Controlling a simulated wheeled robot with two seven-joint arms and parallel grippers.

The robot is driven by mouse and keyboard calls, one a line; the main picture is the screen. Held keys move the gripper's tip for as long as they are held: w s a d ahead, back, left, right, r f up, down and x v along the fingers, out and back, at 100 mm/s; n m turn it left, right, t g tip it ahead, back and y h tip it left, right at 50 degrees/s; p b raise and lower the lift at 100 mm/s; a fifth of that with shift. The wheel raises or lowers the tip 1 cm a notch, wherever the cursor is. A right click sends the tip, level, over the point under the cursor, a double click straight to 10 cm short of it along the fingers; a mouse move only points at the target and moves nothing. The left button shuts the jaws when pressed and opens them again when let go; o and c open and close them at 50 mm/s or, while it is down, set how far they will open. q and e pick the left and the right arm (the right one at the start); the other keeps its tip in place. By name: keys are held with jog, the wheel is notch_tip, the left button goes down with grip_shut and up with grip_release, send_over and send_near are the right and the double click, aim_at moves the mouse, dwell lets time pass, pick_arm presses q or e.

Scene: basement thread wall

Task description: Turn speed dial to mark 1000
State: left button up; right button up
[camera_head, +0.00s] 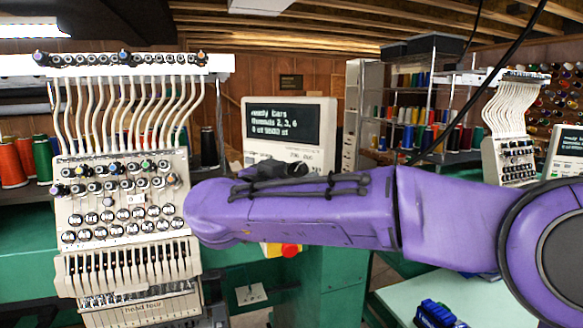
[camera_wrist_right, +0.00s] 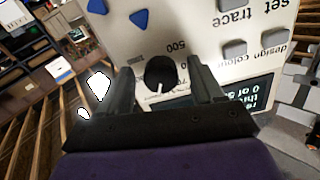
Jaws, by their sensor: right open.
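The speed dial (camera_wrist_right: 160,73) is a round black knob with a pale pointer mark on the control panel (camera_wrist_right: 202,22), seen upside down in the right wrist view. A "500" label is printed beside it; a smaller label near the dial's left is hard to read. My right gripper (camera_wrist_right: 163,84) is open, with one finger on each side of the dial; I cannot tell whether either finger touches it. In the head view the panel (camera_head: 318,157) stands behind my purple right arm, which hides the dial and the fingertips. My left gripper is not in view.
A multi-needle embroidery head (camera_head: 120,200) stands at the left. A red button on yellow (camera_head: 291,250) sits below my right arm. The panel's screen (camera_head: 288,124) is lit. Thread shelves (camera_head: 410,110) and a second machine (camera_head: 510,155) stand behind at the right.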

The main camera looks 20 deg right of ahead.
jog(key=shift+a, duration=0.15)
jog(key=c, duration=1.1)
jog(key=shift+o, duration=0.2)
jog(key=shift+s, duration=0.1)
jog(key=shift+m, duration=0.3)
